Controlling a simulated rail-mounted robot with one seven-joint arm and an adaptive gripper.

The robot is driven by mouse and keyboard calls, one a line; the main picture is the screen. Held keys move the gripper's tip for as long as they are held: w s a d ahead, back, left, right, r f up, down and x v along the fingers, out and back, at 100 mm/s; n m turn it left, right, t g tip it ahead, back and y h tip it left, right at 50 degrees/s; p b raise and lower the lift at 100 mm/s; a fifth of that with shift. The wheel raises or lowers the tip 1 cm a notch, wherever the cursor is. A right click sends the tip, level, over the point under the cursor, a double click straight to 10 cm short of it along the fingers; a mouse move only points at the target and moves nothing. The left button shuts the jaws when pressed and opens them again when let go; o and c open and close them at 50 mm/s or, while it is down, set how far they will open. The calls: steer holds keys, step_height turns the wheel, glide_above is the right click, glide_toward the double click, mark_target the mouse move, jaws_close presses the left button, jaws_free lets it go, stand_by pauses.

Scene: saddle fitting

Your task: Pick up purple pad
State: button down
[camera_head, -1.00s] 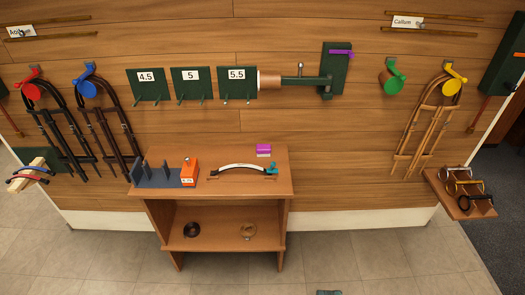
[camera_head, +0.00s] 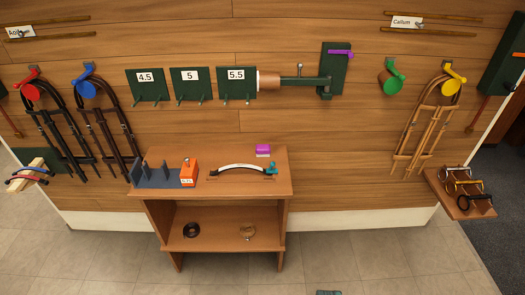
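The purple pad (camera_head: 263,148) is a small flat block near the back right of the wooden table's top (camera_head: 240,188). A thin white layer or label shows at its front lower edge. Nothing touches it from above. My gripper is not seen clearly anywhere in the head view. Only a small dark piece shows at the bottom edge, and I cannot tell what it is.
A white curved piece with a teal end (camera_head: 240,168) lies in front of the pad. An orange block (camera_head: 188,172) and a grey slotted rack (camera_head: 157,175) stand at the left. A copper-ended green arm (camera_head: 295,84) projects from the wall above.

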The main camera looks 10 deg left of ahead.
steer(key=shift+c, duration=0.3)
jaws_free()
